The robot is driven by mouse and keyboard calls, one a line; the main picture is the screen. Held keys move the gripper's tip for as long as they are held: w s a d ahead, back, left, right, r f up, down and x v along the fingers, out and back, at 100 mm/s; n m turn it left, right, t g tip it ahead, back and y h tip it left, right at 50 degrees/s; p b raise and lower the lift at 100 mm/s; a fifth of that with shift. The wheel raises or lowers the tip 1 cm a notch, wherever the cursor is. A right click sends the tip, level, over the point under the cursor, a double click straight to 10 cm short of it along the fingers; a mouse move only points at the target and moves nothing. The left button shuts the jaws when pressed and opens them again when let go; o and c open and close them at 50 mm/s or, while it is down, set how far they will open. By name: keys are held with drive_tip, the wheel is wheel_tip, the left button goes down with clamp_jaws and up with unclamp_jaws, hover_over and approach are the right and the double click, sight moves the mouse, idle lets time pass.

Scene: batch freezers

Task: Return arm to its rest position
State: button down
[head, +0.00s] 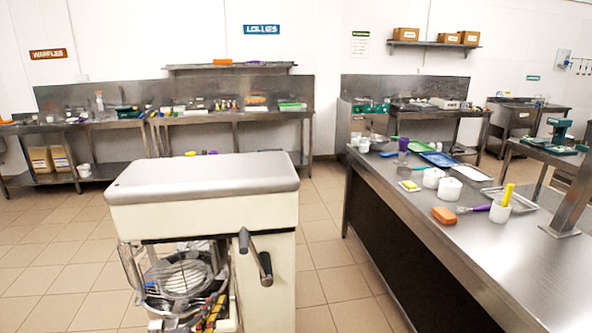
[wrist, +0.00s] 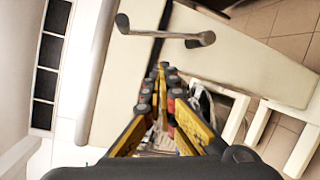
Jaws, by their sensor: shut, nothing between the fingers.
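My gripper (wrist: 163,72) has yellow and black fingers that come together at the tips, shut and empty. In the head view my gripper (head: 212,312) shows low in the picture, in front of the open lower part of the cream batch freezer (head: 200,213). The freezer's dark lever handle (head: 256,258) is to the right of my gripper and apart from it. In the wrist view the handle (wrist: 165,37) shows just beyond the fingertips; I cannot tell whether they touch it. A round wire guard and bowl (head: 180,276) sit in the freezer's opening, partly hidden by my gripper.
A long steel counter (head: 390,187) runs along the right, with white tubs (head: 449,189), an orange block (head: 444,215) and trays on it. Steel tables (head: 235,117) line the back wall. Tiled floor (head: 325,255) is free between freezer and counter, and at the left.

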drive_tip(key=s+d+f+m+g+h, duration=0.1)
drive_tip(key=s+d+f+m+g, duration=0.25)
drive_tip(key=d, duration=0.45)
drive_tip(key=s+d+f+m+g+h, duration=0.1)
drive_tip(key=s+d+f+m+g, duration=0.1)
drive_tip(key=s+d+g, duration=0.45)
drive_tip(key=s+d+f+m+g+h, duration=0.1)
drive_tip(key=s+d+f+m+g, duration=0.15)
drive_tip(key=d, duration=0.75)
drive_tip(key=s+d+r+m+y, duration=0.2)
drive_tip(key=s+d+r+m, duration=0.2)
drive_tip(key=d, duration=0.4)
drive_tip(key=s+d+r+m+t+y+p, duration=0.1)
drive_tip(key=s+d+r+m+y, duration=0.1)
drive_tip(key=s+d+r+m, duration=0.2)
drive_tip(key=d+r+m, duration=0.2)
drive_tip(key=d+m, duration=0.2)
drive_tip(key=m, duration=0.1)
drive_tip(key=shift+s, duration=0.2)
drive_tip(key=shift+a, duration=0.1)
